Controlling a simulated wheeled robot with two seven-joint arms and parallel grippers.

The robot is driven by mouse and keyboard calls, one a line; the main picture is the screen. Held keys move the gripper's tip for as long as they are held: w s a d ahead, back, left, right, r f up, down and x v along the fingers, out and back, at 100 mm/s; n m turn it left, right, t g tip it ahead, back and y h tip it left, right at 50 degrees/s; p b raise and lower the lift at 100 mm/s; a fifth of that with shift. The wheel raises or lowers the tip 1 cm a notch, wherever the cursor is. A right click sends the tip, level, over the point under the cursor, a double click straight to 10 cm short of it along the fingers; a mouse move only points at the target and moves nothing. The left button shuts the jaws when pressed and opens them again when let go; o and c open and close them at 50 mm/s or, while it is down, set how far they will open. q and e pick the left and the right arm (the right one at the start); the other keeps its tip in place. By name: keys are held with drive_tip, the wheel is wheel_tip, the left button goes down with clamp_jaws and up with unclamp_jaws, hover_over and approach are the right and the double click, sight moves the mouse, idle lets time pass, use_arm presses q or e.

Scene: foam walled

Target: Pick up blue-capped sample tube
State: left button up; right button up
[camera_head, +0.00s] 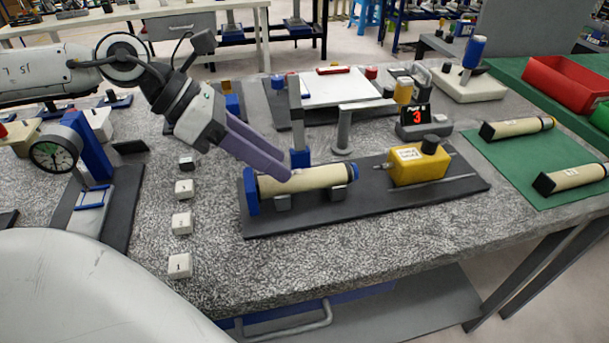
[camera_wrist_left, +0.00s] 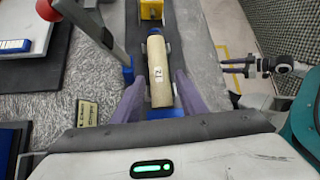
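A beige sample tube (camera_head: 308,178) lies on its side in a dark-based holder (camera_head: 375,207), with blue at its right end. A blue block (camera_head: 250,191) stands at its left end. The tube also shows in the wrist view (camera_wrist_left: 160,72), between my two purple fingers. My left gripper (camera_head: 282,172) is open around the tube, one finger on each side. The near finger covers part of the tube in the head view. Whether the fingers touch it I cannot tell. What looks like my right arm shows small at the wrist view's right; its gripper (camera_wrist_left: 232,67) is unclear.
A yellow box (camera_head: 418,164) sits at the holder's right. A grey post stand (camera_head: 343,130) and a display reading 3 (camera_head: 415,118) stand behind. Two black-capped beige tubes lie on a green mat (camera_head: 508,163).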

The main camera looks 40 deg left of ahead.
sight(295, 172)
use_arm(q)
drive_tip(key=x, duration=0.5)
drive_tip(key=shift+w+p, duration=0.2)
drive_tip(key=shift+p, duration=0.15)
clamp_jaws()
